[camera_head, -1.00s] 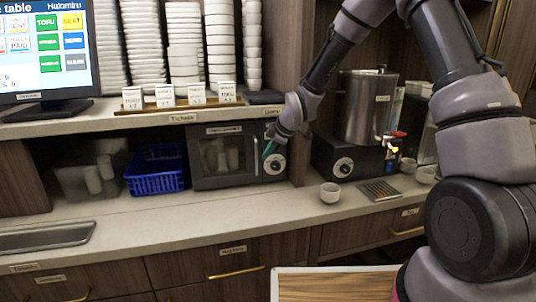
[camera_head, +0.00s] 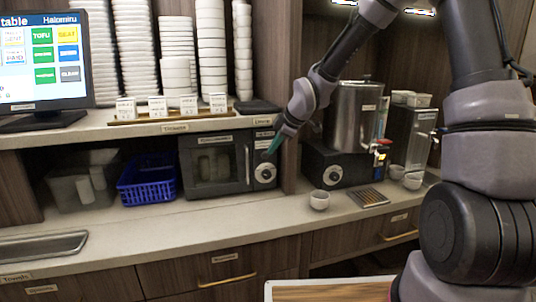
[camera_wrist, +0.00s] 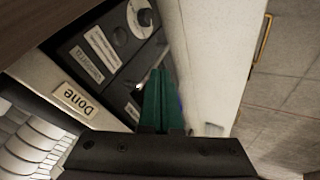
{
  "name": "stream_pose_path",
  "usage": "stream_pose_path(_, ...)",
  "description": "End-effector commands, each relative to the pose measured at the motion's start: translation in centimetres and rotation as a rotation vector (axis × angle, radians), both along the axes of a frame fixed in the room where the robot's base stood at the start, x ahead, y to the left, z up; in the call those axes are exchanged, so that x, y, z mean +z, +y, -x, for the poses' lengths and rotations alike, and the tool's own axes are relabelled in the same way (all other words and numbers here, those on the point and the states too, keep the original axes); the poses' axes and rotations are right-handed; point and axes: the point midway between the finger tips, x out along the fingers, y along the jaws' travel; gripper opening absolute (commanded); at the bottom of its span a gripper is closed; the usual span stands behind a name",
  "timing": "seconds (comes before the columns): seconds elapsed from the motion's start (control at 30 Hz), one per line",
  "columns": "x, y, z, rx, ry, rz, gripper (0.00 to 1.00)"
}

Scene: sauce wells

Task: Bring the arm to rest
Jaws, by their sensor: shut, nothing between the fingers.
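My gripper (camera_head: 274,146) is in front of the right end of the black microwave (camera_head: 213,166), near its control panel and dial in the head view. Its teal fingers are together and hold nothing. In the wrist view the shut fingers (camera_wrist: 160,103) point toward the counter, with the dial panel (camera_wrist: 110,45) beyond them to the left. Whether the fingertips touch the panel cannot be told. My arm reaches in from the right, bent high over the counter.
A metal urn (camera_head: 352,115) on a black base stands right of the gripper, with a small cup (camera_head: 319,200) in front. A blue basket (camera_head: 148,180) sits left of the microwave. Stacked white bowls (camera_head: 211,60) and a screen (camera_head: 42,60) stand on the shelf above. The front counter is mostly clear.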

Motion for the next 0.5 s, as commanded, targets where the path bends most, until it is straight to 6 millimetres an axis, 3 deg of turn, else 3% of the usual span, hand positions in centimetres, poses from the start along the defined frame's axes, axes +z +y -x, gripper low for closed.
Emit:
stream_pose_path(0.27, 1.6, -1.6, 0.7, -0.049, 0.011, 0.011, 0.00)
stream_pose_path(0.37, 3.4, -3.9, 1.7, -0.163, 0.039, 0.022, 0.00)
stream_pose_path(0.5, 7.2, -8.6, 4.2, -0.420, 0.089, 0.005, 0.00)
